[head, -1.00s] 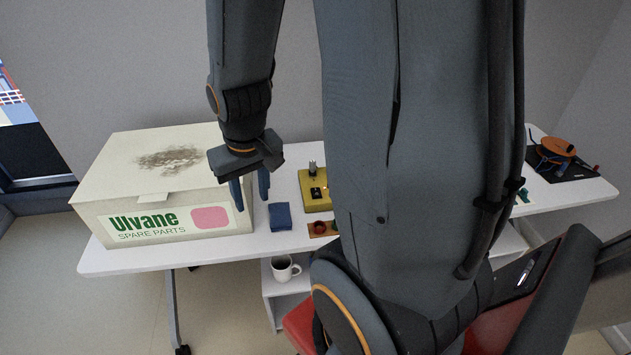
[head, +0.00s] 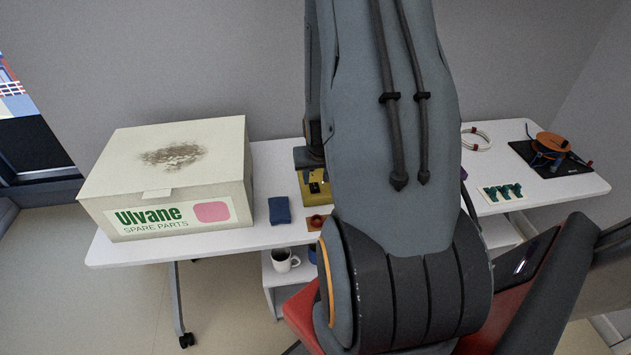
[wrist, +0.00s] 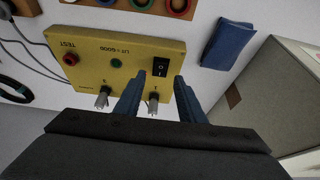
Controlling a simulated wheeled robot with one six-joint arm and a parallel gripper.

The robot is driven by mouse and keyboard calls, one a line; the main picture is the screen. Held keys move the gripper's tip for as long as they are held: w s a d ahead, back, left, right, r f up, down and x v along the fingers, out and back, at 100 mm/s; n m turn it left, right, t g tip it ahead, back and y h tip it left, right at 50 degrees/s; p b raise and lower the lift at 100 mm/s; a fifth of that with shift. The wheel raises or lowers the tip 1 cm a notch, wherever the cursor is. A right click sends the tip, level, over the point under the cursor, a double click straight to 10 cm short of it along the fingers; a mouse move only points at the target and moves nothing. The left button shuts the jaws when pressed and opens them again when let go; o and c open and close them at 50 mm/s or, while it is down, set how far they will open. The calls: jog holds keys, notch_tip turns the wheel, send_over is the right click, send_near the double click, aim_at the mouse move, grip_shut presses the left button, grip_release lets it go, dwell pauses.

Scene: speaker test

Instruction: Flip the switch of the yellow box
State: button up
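The yellow box (head: 306,192) stands on the white table, mostly hidden behind my arm in the head view. In the wrist view, the yellow box (wrist: 85,62) shows a black rocker switch (wrist: 160,67), a red socket (wrist: 71,59), a green round part (wrist: 116,63) and two metal parts along its near edge. My gripper (wrist: 157,84) is open, its two blue fingers apart with nothing held. The fingertips overlap the box's near edge in the wrist view, with the rocker switch just beyond and between them. I cannot tell whether they touch the box. In the head view my arm hides the fingers.
A large white carton (head: 200,180) stands at the table's left. A folded blue cloth (head: 279,210) lies between carton and yellow box. A small brown board with colored rings (wrist: 150,5) lies beside the box. A mug (head: 284,260) is on a lower shelf. A cable reel (head: 552,145) stands far right.

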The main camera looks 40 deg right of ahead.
aim_at(315, 186)
jog(key=shift+p+x, duration=0.4)
jog(key=shift+x, duration=1.65)
